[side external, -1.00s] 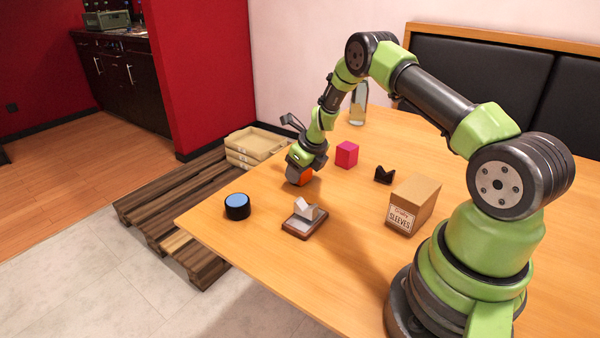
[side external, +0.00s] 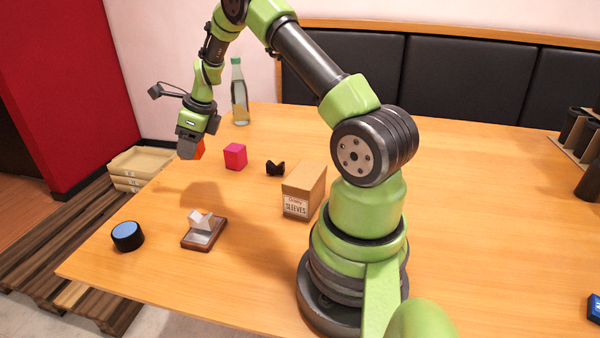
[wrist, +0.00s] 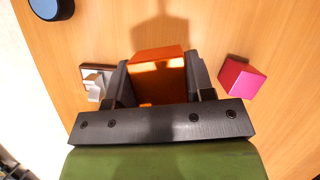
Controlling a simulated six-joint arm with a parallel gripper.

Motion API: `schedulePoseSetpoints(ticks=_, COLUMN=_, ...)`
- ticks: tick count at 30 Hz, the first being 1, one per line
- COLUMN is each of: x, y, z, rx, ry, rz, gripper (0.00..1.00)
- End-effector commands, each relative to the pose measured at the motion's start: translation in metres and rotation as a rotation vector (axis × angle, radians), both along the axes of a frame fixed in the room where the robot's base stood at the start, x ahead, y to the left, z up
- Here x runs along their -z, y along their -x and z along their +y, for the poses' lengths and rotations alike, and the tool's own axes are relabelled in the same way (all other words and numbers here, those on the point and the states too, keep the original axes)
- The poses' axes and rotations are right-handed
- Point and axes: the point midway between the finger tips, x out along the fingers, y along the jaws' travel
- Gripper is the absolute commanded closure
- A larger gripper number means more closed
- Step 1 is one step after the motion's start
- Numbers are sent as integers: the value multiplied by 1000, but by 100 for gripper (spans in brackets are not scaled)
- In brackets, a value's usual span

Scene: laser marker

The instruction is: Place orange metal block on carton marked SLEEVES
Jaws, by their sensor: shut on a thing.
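The orange metal block (wrist: 158,75) is between the two fingers of my gripper (wrist: 157,84) in the wrist view. In the side view my gripper (side external: 190,150) is shut on the orange block (side external: 199,150), mostly hidden behind the fingers, and holds it above the table. The carton marked SLEEVES (side external: 304,190) is a brown closed box with a white label, standing on the table to the right of my gripper and nearer the arm's base. Its flat top looks bare.
A magenta cube (side external: 235,156) and a black V-shaped piece (side external: 275,168) stand between my gripper and the carton. A wooden-based stand with a pale piece (side external: 203,231), a blue-topped black puck (side external: 127,236) and a bottle (side external: 239,92) are also on the table (side external: 480,230).

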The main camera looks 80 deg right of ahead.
Motion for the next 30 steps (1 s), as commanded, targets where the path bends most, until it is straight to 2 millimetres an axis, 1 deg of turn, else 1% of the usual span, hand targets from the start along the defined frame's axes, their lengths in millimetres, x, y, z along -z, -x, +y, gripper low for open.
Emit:
schedulePoseSetpoints(ticks=1, x=-3, y=7, z=-3, rx=-69, ry=0, rz=-1, gripper=81)
schedulePoseSetpoints(ticks=5, x=-8, y=27, z=-7, rx=-315, ry=-2, rz=-2, gripper=81)
schedulePoseSetpoints(ticks=8, x=-13, y=44, z=-11, rx=-532, ry=0, rz=-2, gripper=81)
schedulePoseSetpoints(ticks=17, x=-30, y=105, z=-18, rx=-1265, ry=1, rz=1, gripper=81)
schedulePoseSetpoints(ticks=23, x=-46, y=153, z=-19, rx=-1817, ry=-1, rz=0, gripper=81)
schedulePoseSetpoints(ticks=24, x=-50, y=165, z=-19, rx=-1938, ry=-2, rz=0, gripper=81)
schedulePoseSetpoints(ticks=26, x=-56, y=182, z=-18, rx=-2126, ry=-3, rz=0, gripper=81)
schedulePoseSetpoints(ticks=27, x=-60, y=195, z=-18, rx=-2255, ry=-3, rz=1, gripper=81)
schedulePoseSetpoints(ticks=30, x=-69, y=221, z=-17, rx=-2532, ry=-2, rz=0, gripper=81)
